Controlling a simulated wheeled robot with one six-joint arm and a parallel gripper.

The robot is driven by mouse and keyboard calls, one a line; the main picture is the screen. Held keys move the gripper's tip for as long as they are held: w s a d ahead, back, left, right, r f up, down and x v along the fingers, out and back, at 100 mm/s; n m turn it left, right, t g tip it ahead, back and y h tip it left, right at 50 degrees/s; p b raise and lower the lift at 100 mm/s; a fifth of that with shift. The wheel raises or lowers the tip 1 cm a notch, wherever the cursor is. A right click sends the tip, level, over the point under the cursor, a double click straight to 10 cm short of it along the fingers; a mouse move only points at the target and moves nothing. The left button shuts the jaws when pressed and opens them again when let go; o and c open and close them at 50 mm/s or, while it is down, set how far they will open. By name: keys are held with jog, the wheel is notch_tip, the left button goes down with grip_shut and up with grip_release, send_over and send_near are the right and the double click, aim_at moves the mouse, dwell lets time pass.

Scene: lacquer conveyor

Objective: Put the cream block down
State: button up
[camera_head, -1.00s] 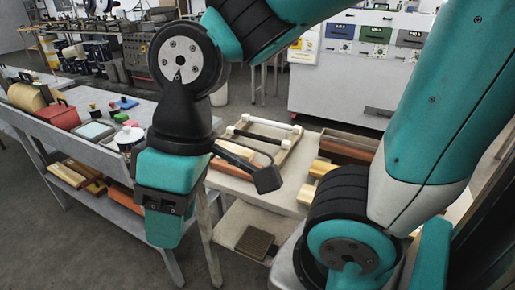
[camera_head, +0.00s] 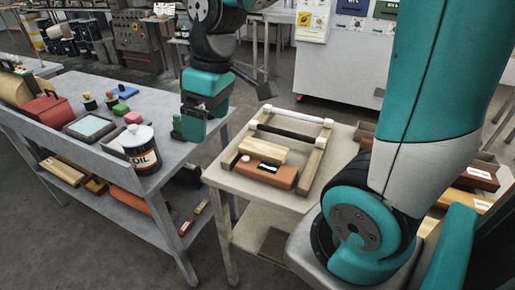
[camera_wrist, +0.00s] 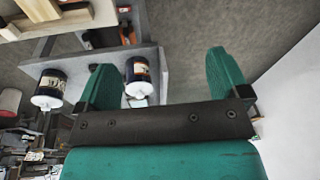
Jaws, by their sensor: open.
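A pale cream block (camera_head: 265,151) lies on the small light table (camera_head: 225,182), just behind a red-orange block (camera_head: 268,174) and beside a wooden frame (camera_head: 312,157). Whether the two blocks touch is unclear. My gripper (camera_head: 203,125) is to the left of and beyond the cream block, by the right edge of the grey bench. In the wrist view my gripper (camera_wrist: 164,75) has its two teal fingers wide apart with nothing held between them. A pale piece at the upper left of that view cannot be surely identified.
The grey bench (camera_head: 80,90) holds an oil can (camera_head: 141,150), a red box (camera_head: 46,112), a tray (camera_head: 90,127) and small coloured items. Two cans show in the wrist view, one at left (camera_wrist: 52,90). More blocks lie at the right (camera_head: 475,178), partly behind my arm.

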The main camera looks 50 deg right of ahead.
jog(key=w+d+f+m+h, duration=0.1)
jog(key=w+d, duration=0.1)
jog(key=d, duration=0.5)
jog(key=w+d+f, duration=0.2)
jog(key=w+d, duration=0.1)
jog(key=d, duration=0.3)
jog(key=h, duration=0.1)
send_over(263, 147)
jog(key=shift+m+g, duration=0.4)
notch_tip(263, 147, down, 12)
jog(key=shift+d+r, duration=0.1)
jog(key=shift+s+f+p, duration=0.1)
jog(key=shift+f+p, duration=0.4)
jog(key=shift+f, duration=2.7)
jog(key=shift+c, duration=0.4)
jog(key=c, duration=1.1)
jog(key=shift+o, duration=0.2)
